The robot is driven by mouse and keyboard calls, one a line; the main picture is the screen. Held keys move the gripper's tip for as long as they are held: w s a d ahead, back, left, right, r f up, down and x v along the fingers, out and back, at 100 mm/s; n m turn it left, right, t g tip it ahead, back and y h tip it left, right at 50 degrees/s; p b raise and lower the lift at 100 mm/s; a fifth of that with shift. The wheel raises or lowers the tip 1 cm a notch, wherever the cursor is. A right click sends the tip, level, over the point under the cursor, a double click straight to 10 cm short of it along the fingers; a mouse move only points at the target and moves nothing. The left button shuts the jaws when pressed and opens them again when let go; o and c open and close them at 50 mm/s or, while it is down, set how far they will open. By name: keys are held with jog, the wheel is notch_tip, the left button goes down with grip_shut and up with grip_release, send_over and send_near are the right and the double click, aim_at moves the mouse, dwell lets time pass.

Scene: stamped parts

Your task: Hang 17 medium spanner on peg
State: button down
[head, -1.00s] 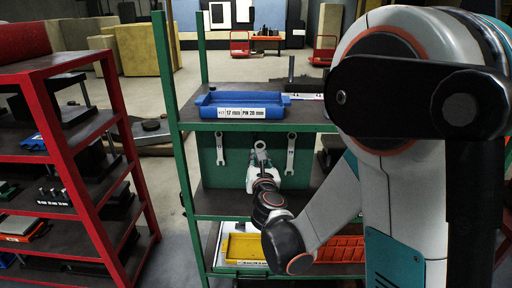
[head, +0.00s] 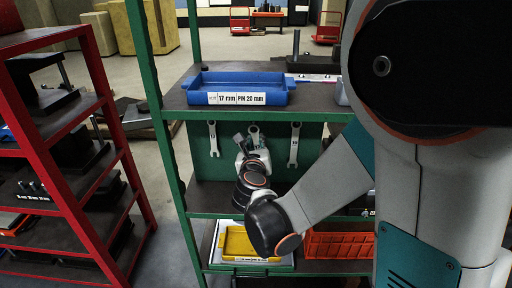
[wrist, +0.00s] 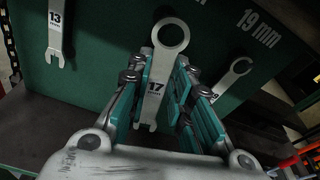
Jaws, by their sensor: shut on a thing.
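The medium spanner (wrist: 155,88), marked 17, is held upright between the fingers of my gripper (wrist: 162,92) in the wrist view. Its open ring end sticks up above the fingers in front of the green panel (wrist: 95,95). In the head view the spanner's ring (head: 254,130) shows just above my gripper (head: 251,152), between two hanging spanners. No peg shows clearly at the ring, and I cannot tell whether the ring touches the panel.
A spanner marked 13 (wrist: 55,32) hangs at left and another spanner (wrist: 232,76) at right, close to my fingers. A blue tray (head: 240,82) stands on the shelf above. A yellow tray (head: 236,243) and an orange tray (head: 335,247) are below.

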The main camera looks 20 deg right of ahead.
jog(key=shift+r+x, duration=0.2)
jog(key=shift+x, duration=2.55)
jog(key=shift+w+d+f, duration=0.15)
jog(key=shift+w+f, duration=0.2)
jog(key=shift+w, duration=0.35)
jog(key=c, duration=1.4)
grip_release()
jog(key=shift+o, duration=0.2)
